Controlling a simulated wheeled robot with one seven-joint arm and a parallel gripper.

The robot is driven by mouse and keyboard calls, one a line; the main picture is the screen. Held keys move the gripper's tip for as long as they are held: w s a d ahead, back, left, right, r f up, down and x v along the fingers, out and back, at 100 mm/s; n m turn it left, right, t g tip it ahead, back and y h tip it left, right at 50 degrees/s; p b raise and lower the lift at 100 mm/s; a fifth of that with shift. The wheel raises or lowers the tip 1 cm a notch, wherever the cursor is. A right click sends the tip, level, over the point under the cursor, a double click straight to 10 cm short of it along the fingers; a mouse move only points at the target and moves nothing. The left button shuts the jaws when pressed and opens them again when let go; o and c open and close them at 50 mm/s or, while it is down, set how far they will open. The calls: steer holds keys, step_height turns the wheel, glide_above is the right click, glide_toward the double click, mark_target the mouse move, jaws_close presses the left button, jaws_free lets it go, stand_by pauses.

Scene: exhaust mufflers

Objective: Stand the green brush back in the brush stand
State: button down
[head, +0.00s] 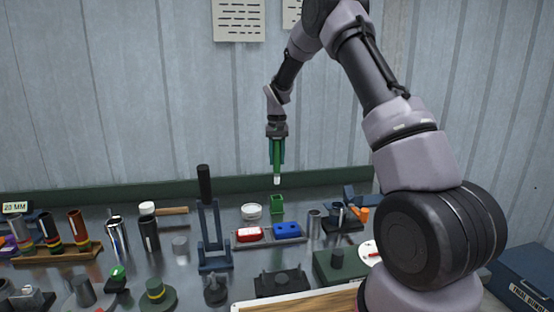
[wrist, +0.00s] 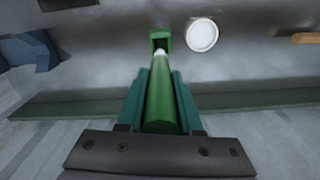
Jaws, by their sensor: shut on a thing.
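The green brush (head: 277,158) hangs upright in my gripper (head: 277,150), with its pale tip pointing down. My gripper is shut on it. In the wrist view the brush (wrist: 160,103) runs away between the two green fingers of my gripper (wrist: 160,95). A small square green holder (head: 277,204), which looks like the brush stand, stands on the bench below the brush. In the wrist view the green holder (wrist: 160,40) shows just beyond the brush's pale tip. The brush is above the holder and apart from it in the head view.
A round white dish (head: 251,211) stands just left of the holder, also in the wrist view (wrist: 202,36). A tray with a red block (head: 249,234) and a blue block (head: 287,230) lies in front. A tall dark press (head: 206,210) stands left. The wall is close behind.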

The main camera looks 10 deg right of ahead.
mark_target(277, 183)
steer(key=shift+f, duration=2.75)
steer(key=shift+f, duration=0.1)
steer(key=shift+f, duration=2.75)
steer(key=shift+f, duration=0.1)
steer(key=c, duration=0.5)
jaws_free()
